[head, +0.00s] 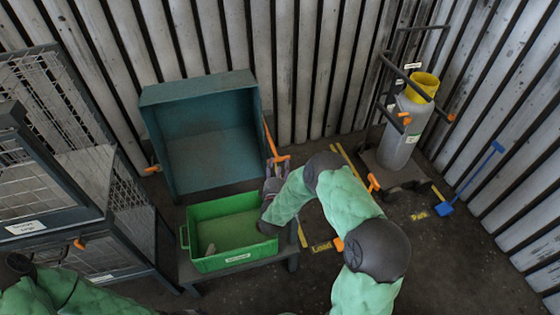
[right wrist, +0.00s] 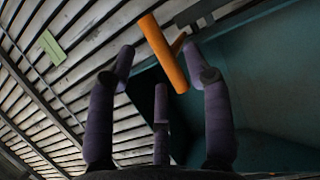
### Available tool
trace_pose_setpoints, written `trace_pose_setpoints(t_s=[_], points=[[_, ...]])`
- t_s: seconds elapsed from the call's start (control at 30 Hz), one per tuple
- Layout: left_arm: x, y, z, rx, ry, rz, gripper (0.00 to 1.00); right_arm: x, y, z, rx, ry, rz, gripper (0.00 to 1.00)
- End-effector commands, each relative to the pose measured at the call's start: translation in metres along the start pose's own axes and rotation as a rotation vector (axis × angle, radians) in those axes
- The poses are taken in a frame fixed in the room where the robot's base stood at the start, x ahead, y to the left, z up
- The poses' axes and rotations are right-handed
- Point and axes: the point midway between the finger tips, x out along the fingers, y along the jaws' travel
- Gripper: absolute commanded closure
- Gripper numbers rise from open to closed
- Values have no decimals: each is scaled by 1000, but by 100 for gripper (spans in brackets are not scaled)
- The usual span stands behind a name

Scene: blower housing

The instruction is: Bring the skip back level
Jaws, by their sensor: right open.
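The skip (head: 205,110) is a dark teal bin at the back, tipped forward with its open mouth facing me. An orange lever (head: 270,138) runs down its right side to a short bar. In the right wrist view the skip's teal wall (right wrist: 255,90) fills the right side, and an orange bar (right wrist: 165,52) crosses near my fingertips. My right gripper (head: 276,170) is open just below the lever's lower end. Its spread fingers (right wrist: 158,66) point toward the bar; contact is not clear. My left gripper is out of view; only that arm shows at bottom left.
A green crate (head: 193,264) holding a small pale piece stands on a low table in front of the skip. A wire cage (head: 128,195) is at left. A grey gas cylinder (head: 402,130) on a trolley and a blue tool (head: 470,182) are at right. Corrugated walls close the back.

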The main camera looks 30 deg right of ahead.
Motion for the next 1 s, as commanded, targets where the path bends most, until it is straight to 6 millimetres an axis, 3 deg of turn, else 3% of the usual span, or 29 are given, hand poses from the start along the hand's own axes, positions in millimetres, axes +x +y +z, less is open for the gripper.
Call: trace_pose_setpoints(t_s=[0.1,0.3,0.67,0.87,1.0], points=[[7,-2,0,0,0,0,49,19,-2,0,1,-1,1,49],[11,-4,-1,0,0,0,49,37,-1,0,1,-1,-1,49],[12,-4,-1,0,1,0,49,42,0,0,1,1,-2,49],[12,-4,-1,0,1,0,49,42,0,0,1,1,-2,100],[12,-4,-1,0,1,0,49,42,0,0,1,1,-2,100]])
